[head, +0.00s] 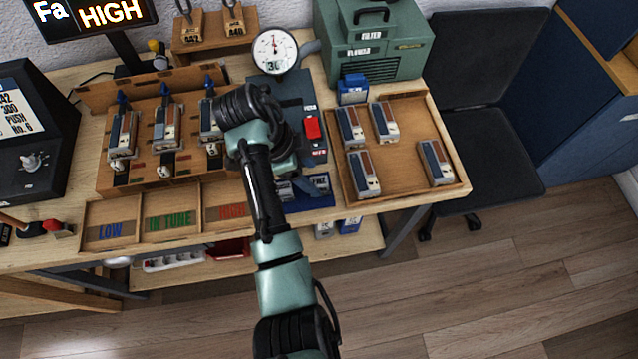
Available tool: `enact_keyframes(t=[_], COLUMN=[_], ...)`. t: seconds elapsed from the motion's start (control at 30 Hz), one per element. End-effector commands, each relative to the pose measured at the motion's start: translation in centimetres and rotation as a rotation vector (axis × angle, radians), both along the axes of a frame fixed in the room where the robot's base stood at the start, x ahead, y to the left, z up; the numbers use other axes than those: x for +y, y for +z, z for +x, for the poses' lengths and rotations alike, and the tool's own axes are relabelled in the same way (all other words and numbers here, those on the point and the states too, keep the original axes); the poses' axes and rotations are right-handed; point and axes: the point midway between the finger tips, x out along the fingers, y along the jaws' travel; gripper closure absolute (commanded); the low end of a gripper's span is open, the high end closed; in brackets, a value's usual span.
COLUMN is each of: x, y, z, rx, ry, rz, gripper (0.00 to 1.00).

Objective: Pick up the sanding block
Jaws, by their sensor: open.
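I cannot clearly pick out a sanding block. A small blue block with a pale label (352,91) stands at the back edge of the wooden tray, in front of the green case. I cannot tell whether either is the sanding block. My arm reaches up from the bottom of the head view over the bench, and its dark wrist joint covers part of the fixture and the left rack. My gripper's fingers are hidden behind the arm.
A rack (107,178) with upright units stands left, behind bins marked LOW and IN TUNE (171,222). A dial gauge (274,51) and green case (375,62) stand behind. A black chair (490,150) is right; floor is clear below.

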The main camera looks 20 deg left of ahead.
Motion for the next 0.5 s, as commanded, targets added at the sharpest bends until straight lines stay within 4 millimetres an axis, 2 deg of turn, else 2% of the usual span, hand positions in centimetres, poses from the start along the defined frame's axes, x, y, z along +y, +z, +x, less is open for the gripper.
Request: enact_keyframes(t=[0.3, 0.5], x=[-1.4, -1.5], y=[-3.9, -4.5], z=[1.1, 1.2], rx=[0.004, 0.001], ry=[-0.002, 0.000], rz=[-0.001, 0.001], gripper=[0.32, 0.32])
